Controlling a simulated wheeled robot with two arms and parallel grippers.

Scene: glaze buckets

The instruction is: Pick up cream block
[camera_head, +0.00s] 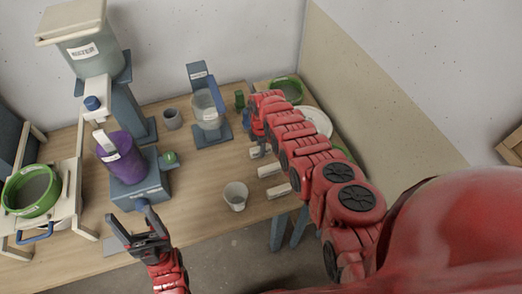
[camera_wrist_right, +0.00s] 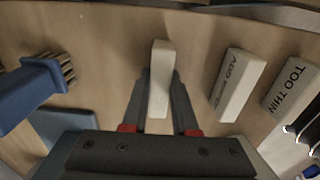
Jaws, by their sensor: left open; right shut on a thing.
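A plain cream block (camera_wrist_right: 160,72) stands out between the fingers of my right gripper (camera_wrist_right: 158,92) in the right wrist view. The gripper is shut on it, and its lower end is partly hidden. In the head view my right gripper (camera_head: 257,132) is at the right side of the table, with a cream block (camera_head: 257,152) at it. Two more cream blocks lie nearby, one marked "ADD" (camera_wrist_right: 236,85) and one marked "TOO THIN" (camera_wrist_right: 291,88). My left gripper (camera_head: 135,222) is open and empty at the table's front edge.
A white cup (camera_head: 236,196) stands left of the blocks. A blue brush-like thing (camera_wrist_right: 35,88) lies left of the held block. A green-rimmed bucket (camera_head: 32,190) is far left.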

